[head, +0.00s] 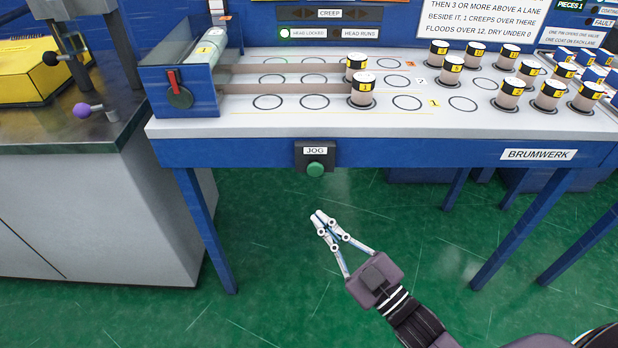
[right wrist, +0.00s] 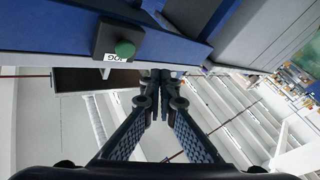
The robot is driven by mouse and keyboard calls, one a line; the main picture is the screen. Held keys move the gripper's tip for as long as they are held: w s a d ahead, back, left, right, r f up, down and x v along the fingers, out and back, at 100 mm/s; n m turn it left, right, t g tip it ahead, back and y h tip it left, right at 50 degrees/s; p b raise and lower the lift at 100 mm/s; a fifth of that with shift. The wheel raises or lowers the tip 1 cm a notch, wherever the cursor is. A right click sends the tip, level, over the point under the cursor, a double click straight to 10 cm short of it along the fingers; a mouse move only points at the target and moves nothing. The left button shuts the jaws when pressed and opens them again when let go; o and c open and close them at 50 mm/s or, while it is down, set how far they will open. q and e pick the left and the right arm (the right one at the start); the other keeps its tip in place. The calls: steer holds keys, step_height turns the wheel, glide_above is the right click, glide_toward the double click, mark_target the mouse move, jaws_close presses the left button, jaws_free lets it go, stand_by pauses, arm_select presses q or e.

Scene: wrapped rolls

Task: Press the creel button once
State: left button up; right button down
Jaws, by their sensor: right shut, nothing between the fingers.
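A green round button (head: 315,169) sits on a dark box under the front edge of the table, below a label reading JOG. It also shows in the right wrist view (right wrist: 125,48), up and left of the fingers, its label upside down. I read no label saying creel. A panel strip above the table reads CREEP (head: 330,13) between two arrows. My right gripper (head: 317,217) is shut and empty, in front of and below the JOG box, apart from it. Its closed fingertips show in the right wrist view (right wrist: 155,78). My left gripper is not in view.
The blue-framed table (head: 380,122) carries several wrapped rolls (head: 363,93) and printed rings. The green floor (head: 270,270) before the table is clear.

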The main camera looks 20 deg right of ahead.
mark_target(315, 169)
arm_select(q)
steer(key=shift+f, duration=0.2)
arm_select(e)
steer(key=r, duration=0.1)
steer(key=r+y, duration=0.1)
steer(key=s+a+r+n, duration=0.1)
steer(key=shift+a+r+y, duration=0.1)
steer(key=shift+r+y, duration=0.05)
steer(key=shift+y, duration=0.25)
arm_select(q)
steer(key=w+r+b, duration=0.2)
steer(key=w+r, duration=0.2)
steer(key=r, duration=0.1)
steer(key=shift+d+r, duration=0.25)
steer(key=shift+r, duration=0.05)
arm_select(e)
steer(key=w+d, duration=0.2)
steer(key=w, duration=0.6)
steer(key=shift+w+d, duration=0.2)
steer(key=shift+w, duration=0.1)
